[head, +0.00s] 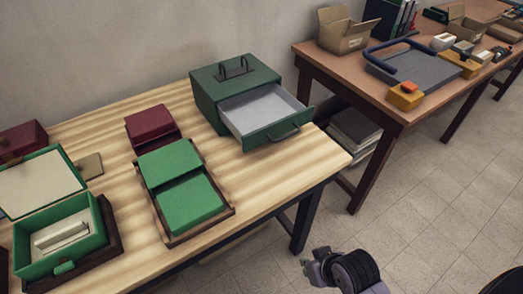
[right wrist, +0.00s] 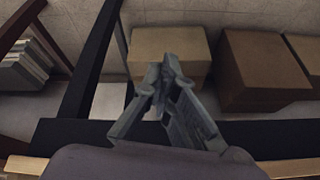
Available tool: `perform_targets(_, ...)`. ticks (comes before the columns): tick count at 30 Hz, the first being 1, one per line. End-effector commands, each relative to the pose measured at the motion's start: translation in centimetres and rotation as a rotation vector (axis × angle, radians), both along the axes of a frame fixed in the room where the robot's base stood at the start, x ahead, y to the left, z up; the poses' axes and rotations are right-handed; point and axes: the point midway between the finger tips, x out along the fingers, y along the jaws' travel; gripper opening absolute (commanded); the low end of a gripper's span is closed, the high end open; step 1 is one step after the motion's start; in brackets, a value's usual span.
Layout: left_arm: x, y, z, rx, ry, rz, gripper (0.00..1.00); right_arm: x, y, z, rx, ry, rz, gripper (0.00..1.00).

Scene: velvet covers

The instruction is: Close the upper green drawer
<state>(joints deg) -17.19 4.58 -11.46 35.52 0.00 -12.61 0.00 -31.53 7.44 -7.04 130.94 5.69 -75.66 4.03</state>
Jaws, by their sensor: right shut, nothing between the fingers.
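The dark green drawer cabinet (head: 212,97) stands at the back right of the light wooden table. Its upper green drawer (head: 274,134) is pulled well out toward the front right. No other drawer of this cabinet shows. My right gripper (head: 306,263) is in front of the table, apart from the drawer and nearer the camera. In the right wrist view its fingers (right wrist: 157,80) are together and empty. My left gripper is not in view.
Green and maroon boxes (head: 168,163) and an open green case (head: 60,238) occupy the table's left and middle. A brown table (head: 385,105) with a cart and cartons stands at right. Brown boxes (right wrist: 170,52) lie below in the right wrist view.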

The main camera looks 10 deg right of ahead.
Motion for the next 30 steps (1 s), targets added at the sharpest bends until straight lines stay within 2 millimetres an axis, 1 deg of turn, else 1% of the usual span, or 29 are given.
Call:
perform_targets(1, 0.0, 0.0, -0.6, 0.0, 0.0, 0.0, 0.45, 1.0, 1.1, 1.8, 0.076, -0.066, -0.024, 0.0)
perform_targets(3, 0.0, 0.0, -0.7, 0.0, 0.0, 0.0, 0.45, 2.6, 2.8, 4.0, 0.21, -0.147, -0.073, 0.0)
perform_targets(6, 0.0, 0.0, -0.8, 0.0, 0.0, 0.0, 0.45, 4.6, 4.6, 6.5, 0.39, -0.236, -0.145, 0.0)
perform_targets(9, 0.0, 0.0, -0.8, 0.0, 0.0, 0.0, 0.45, 6.6, 5.8, 9.0, 0.58, -0.313, -0.23, 0.0)
perform_targets(11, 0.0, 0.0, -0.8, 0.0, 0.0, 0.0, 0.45, 7.7, 6.2, 10.6, 0.707, -0.354, -0.294, 0.0)
perform_targets(12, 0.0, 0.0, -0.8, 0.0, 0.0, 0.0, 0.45, 8.5, 6.3, 11.7, 0.796, -0.381, -0.341, 0.0)
perform_targets(14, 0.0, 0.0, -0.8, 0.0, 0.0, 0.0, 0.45, 9.7, 6.1, 13.3, 0.934, -0.417, -0.419, 0.0)
perform_targets(15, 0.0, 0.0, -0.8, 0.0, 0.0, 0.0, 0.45, 10.4, 5.7, 14.5, 1.027, -0.439, -0.476, 0.0)
perform_targets(18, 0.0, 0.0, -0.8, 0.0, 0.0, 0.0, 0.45, 12.0, 4.2, 16.7, 1.229, -0.483, -0.606, 0.0)
perform_targets(21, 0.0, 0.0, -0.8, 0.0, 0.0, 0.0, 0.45, 12.8, 2.7, 18.0, 1.364, -0.51, -0.701, 0.0)
perform_targets(25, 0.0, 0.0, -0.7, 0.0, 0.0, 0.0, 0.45, 13.5, 1.7, 18.7, 1.443, -0.527, -0.758, 0.0)
perform_targets(28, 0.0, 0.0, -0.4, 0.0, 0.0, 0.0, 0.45, 14.2, 1.8, 18.9, 1.453, -0.531, -0.765, 0.0)
perform_targets(30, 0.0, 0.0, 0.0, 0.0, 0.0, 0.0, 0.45, 15.2, 2.2, 19.0, 1.452, -0.53, -0.764, 0.0)
